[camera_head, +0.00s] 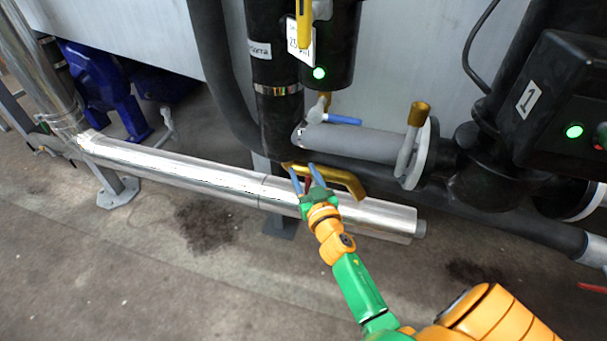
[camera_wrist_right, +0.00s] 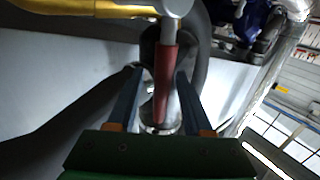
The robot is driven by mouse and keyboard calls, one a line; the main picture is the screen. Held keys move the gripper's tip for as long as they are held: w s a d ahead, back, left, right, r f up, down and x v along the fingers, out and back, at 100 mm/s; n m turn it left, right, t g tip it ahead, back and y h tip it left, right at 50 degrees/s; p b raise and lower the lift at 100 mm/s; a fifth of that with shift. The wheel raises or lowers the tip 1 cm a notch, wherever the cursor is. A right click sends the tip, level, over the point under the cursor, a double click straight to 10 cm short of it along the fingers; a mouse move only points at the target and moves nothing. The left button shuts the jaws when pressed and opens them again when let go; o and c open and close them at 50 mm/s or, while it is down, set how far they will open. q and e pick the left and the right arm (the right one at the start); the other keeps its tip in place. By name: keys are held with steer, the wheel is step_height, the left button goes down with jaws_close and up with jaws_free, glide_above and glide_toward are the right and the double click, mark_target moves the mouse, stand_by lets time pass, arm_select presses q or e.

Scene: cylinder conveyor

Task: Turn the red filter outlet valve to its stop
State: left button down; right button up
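The red valve handle (camera_wrist_right: 165,80) stands upright in the middle of the right wrist view, hanging off a grey metal stem by a brass pipe (camera_wrist_right: 75,8). My right gripper (camera_wrist_right: 158,98) is open, with one blue finger on each side of the handle and a visible gap on both sides. In the head view my right gripper (camera_head: 308,178) reaches up to the curved brass pipe (camera_head: 345,180), below the black vertical pipe. Only a small bit of red shows between its fingers there. My left gripper is not in view.
A shiny silver pipe (camera_head: 180,167) runs low behind my right gripper. A blue-handled valve (camera_head: 343,119) and grey pipe (camera_head: 365,141) are above. A black box with a green light (camera_head: 574,131) is at right. The floor in front is clear.

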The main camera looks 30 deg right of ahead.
jaws_close()
stand_by(1.3)
